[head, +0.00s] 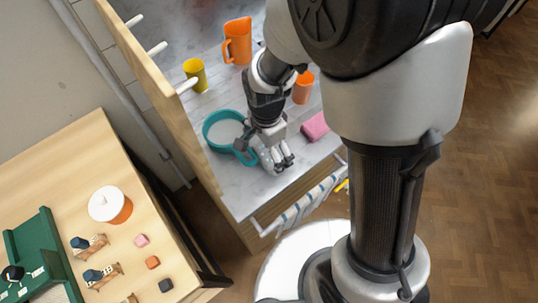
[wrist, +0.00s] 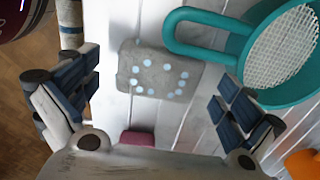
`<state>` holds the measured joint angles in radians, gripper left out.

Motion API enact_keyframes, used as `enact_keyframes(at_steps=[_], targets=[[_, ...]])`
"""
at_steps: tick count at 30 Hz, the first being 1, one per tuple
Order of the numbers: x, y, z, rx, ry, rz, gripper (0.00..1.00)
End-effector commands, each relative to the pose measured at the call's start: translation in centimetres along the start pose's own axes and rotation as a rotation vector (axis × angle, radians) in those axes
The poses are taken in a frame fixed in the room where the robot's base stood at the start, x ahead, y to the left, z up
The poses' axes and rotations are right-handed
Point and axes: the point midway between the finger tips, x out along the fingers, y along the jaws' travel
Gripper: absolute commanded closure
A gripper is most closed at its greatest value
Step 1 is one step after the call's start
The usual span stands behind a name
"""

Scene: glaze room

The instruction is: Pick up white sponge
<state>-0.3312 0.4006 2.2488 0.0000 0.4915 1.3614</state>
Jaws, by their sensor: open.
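In the wrist view a pale grey-white block with light dots, which I take for the white sponge (wrist: 150,58), lies flat on the pale plank worktop (wrist: 115,25). It lies ahead of my gripper (wrist: 165,103), roughly between the lines of the two spread fingers, and neither finger touches it. My gripper is open and empty. In the head view my gripper (head: 276,163) is low over the worktop near its front edge, and I cannot make out the sponge there.
A teal sieve (head: 207,131) lies beside the sponge; its handle (wrist: 171,35) reaches close to it. A pink sponge (head: 316,127) and an orange cup (head: 303,90) are to the right. A yellow cup (head: 194,76) and orange jug (head: 238,42) stand farther back. A striped cloth (head: 305,203) hangs at the front.

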Motion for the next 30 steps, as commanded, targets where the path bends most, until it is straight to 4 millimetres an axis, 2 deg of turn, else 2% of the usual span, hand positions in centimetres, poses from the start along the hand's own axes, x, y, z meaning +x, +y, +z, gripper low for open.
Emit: enact_keyframes(at_steps=[1,3,11,27,30], targets=[[1.3,0.1,0.0,0.000,-0.001,0.005,0.00],[2.1,0.1,0.0,0.000,-0.001,0.002,0.00],[2.2,0.0,0.0,0.000,0.000,0.001,0.00],[2.2,0.0,0.0,0.000,0.000,0.001,0.36],[2.2,0.0,0.0,0.000,0.000,0.000,0.38]])
